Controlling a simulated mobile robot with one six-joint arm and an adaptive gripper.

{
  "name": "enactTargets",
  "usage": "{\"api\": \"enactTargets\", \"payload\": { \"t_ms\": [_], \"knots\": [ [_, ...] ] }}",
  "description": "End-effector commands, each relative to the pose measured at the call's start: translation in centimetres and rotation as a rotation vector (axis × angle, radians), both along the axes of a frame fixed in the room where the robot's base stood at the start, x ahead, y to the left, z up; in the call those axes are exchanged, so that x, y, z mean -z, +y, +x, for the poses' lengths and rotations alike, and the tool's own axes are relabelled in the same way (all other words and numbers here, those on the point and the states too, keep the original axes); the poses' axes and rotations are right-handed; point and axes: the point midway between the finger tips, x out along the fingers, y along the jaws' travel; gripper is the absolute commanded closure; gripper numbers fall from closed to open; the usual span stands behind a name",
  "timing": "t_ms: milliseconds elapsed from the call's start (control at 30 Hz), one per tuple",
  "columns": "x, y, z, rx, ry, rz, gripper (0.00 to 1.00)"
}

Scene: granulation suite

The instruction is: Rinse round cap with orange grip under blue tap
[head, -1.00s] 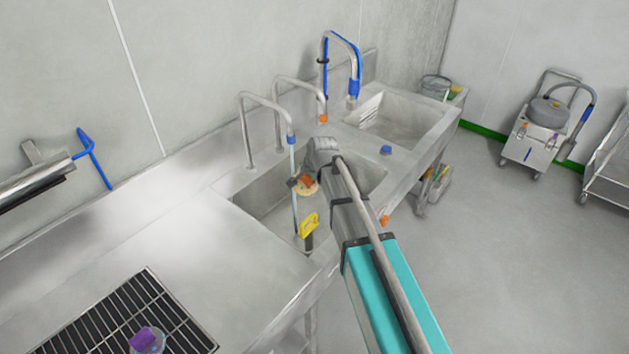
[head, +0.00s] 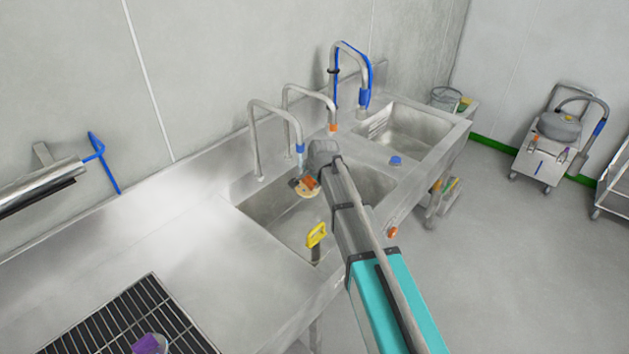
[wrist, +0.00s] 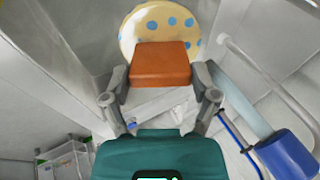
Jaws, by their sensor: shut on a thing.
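The round cap is a pale yellow disc (wrist: 190,22) with blue spots. Its orange grip (wrist: 160,64) sits between the fingers of my gripper (wrist: 160,93), which is shut on it. In the head view the cap (head: 306,193) is over the left sink basin, just below the blue-tipped tap (head: 299,148). A short pale-blue stream (head: 300,160) runs from that tap toward the cap. In the wrist view the blue tap end (wrist: 286,155) is at the lower right, and the stream (wrist: 243,105) reaches toward the cap's right edge. Exact contact is hard to tell.
An orange-tipped tap (head: 332,127) and a blue hose tap (head: 365,97) stand further right. A yellow-handled tool (head: 317,235) is in the left basin. A purple-topped item (head: 148,343) is on the black grate (head: 110,322). The counter (head: 190,235) is clear.

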Motion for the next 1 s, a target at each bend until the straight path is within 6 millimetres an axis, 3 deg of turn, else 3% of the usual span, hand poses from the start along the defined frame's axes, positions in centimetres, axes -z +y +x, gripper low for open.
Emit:
{"api": "enactTargets", "payload": {
  "t_ms": [1000],
  "knots": [
    [0.0,-0.5,1.1,0.001,0.0,0.0,0.84]
  ]
}}
